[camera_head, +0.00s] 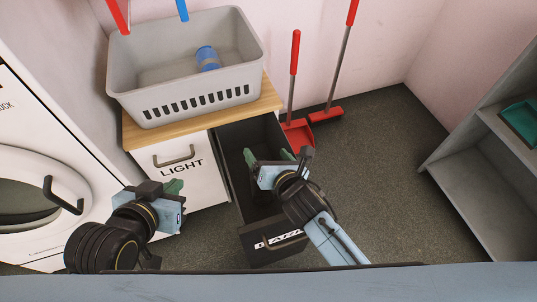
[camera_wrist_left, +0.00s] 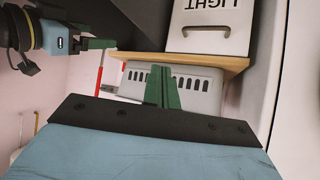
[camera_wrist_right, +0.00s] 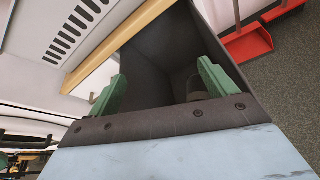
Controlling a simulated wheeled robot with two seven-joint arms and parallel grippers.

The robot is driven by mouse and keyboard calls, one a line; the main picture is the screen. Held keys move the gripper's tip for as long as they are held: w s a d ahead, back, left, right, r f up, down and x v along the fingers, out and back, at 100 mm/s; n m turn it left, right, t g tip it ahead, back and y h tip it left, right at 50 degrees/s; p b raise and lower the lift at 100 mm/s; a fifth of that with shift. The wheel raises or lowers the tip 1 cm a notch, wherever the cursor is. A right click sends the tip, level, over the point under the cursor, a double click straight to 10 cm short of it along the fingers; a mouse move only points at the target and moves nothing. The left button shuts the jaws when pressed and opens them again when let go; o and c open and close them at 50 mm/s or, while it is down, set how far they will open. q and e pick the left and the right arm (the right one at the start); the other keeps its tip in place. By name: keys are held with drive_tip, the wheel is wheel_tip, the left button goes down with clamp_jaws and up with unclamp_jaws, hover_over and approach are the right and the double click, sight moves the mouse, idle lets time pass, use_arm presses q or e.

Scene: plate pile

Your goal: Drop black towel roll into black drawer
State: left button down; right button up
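The black drawer (camera_head: 262,252), with a partly covered white label on its front, is pulled open. My right gripper (camera_head: 277,156) is over the open drawer with its green fingers spread wide. In the right wrist view the right gripper (camera_wrist_right: 160,88) has nothing clamped between its fingers. A dark rounded shape (camera_wrist_right: 197,86) shows inside the drawer beside the right-hand finger. It may be the black towel roll, but black on black I cannot tell for sure. My left gripper (camera_head: 174,187) is in front of the white drawer, and its fingers (camera_wrist_left: 162,85) are together and empty.
A grey basket (camera_head: 190,105) with a blue roll (camera_head: 208,58) stands on the wooden cabinet top (camera_head: 128,132). The white LIGHT drawer (camera_head: 163,158) is closed. A washing machine (camera_head: 85,205) is at left, a red dustpan (camera_head: 298,133) behind, and grey shelves (camera_head: 475,190) at right.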

drive_tip(key=shift+s, duration=0.1)
use_arm(q)
drive_tip(key=s+a+f+g+y+p, duration=0.2)
drive_tip(key=s+a+f+g+p, duration=0.25)
drive_tip(key=s, duration=0.45)
wheel_tip(320, 180, down, 7)
drive_tip(key=a+g, duration=0.1)
drive_tip(key=g, duration=0.1)
drive_tip(key=shift+w+a+f+g+p, duration=0.15)
drive_tip(key=shift+w+f+g+p, duration=0.05)
drive_tip(key=shift+w+g+p, duration=0.2)
use_arm(e)
drive_tip(key=v, duration=1.3)
drive_tip(key=shift+d+r, duration=0.1)
